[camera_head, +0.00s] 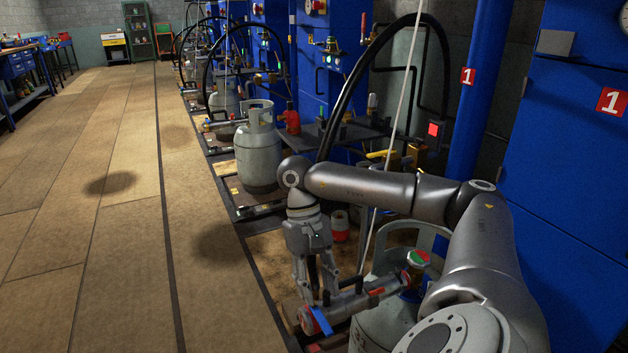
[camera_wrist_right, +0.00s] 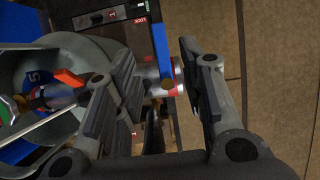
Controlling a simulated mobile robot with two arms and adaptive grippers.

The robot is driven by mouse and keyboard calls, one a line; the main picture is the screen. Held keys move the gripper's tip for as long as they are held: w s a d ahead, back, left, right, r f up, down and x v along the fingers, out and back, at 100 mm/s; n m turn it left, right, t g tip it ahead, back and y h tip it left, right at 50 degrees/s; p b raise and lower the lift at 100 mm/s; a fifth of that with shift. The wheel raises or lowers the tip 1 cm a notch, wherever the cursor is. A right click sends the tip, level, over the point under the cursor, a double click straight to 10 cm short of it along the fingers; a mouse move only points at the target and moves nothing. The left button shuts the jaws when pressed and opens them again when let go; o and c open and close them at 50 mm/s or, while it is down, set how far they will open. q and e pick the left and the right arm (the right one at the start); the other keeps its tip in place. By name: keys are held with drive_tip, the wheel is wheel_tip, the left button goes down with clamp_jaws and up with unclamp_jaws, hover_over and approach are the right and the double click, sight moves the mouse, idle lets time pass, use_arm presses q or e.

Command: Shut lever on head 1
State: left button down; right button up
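My right gripper (camera_head: 318,292) points down over that end. In the right wrist view my gripper (camera_wrist_right: 165,88) is open, its fingers apart on either side of the head's end and the lever. Contact with the lever cannot be told. My left gripper is not in view.
Blue columns with number 1 signs (camera_head: 612,102) stand at the right. A black hose (camera_head: 345,95) arches behind my right arm, and a thin pale line hangs near it. Another gas cylinder (camera_head: 257,155) stands farther back. The floor (camera_head: 110,220) at left is clear.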

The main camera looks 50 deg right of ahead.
drive_tip(key=shift+v, duration=2.6)
